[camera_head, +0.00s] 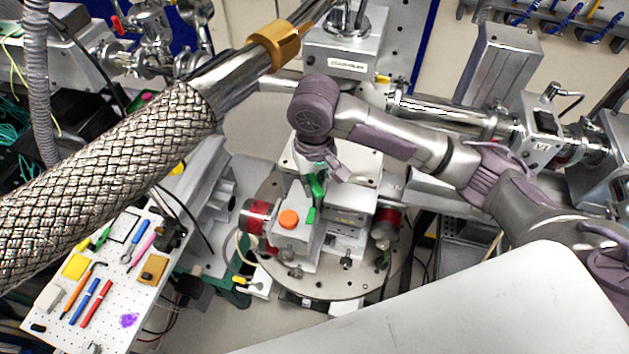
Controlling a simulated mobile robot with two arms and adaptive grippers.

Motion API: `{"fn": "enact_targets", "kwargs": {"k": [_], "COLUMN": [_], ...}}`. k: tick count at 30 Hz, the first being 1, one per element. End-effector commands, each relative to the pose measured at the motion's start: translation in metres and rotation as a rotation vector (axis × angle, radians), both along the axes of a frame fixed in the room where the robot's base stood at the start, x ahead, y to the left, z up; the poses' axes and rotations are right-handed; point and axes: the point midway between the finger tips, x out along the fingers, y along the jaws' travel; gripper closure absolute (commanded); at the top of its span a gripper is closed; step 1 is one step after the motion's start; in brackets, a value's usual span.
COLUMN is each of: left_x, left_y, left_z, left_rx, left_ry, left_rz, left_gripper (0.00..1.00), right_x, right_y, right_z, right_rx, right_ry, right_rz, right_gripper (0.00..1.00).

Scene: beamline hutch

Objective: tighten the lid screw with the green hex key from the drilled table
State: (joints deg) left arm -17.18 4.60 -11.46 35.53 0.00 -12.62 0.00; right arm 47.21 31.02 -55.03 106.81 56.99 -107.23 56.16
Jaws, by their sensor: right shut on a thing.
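My right arm comes in from the right, and its gripper (322,172) points down over the sample stage in the middle of the view. It is shut on the green hex key (317,188), which hangs roughly upright. The key's lower end is beside a grey box with an orange round knob (289,218) on top. The lid screw itself is too small or hidden to make out, and I cannot tell whether the key touches it. The drilled table (62,335) is the white perforated board at lower left. My left gripper is not in view.
A thick braided metal hose (110,165) crosses the upper left in front of the scene. Pens, a yellow block (75,266) and other small tools lie on the drilled table. Red-and-steel cylinders (257,215) flank the box on the round stage plate (345,287). Steel beam pipes (450,115) stand behind.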

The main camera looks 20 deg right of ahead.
Motion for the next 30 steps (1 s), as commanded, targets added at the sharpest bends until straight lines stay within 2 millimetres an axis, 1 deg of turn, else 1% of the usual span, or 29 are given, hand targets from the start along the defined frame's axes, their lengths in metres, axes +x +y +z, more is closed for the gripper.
{"fn": "enact_targets", "kwargs": {"k": [10,11,16,19,21,30], "left_x": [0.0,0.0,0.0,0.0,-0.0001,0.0], "left_y": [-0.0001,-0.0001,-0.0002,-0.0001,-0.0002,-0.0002], "left_z": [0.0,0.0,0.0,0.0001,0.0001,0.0], "left_rx": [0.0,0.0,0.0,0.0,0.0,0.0], "left_ry": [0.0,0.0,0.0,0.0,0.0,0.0], "left_rz": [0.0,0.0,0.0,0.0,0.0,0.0], "left_gripper": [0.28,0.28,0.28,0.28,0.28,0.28], "right_x": [0.0001,0.0,-0.0004,0.0,0.0002,0.0003], "right_y": [0.0001,0.0003,0.0014,0.0007,0.0005,0.0005], "right_z": [0.0002,0.0001,-0.0006,-0.0007,-0.0005,-0.0004], "right_rx": [0.0,0.001,0.002,0.0,0.0,0.0], "right_ry": [0.0,0.0,0.002,0.002,0.001,0.0], "right_rz": [-0.011,-0.026,-0.237,-0.331,-0.355,-0.356], "right_gripper": [1.0,1.0,1.0,1.0,1.0,1.0]}}
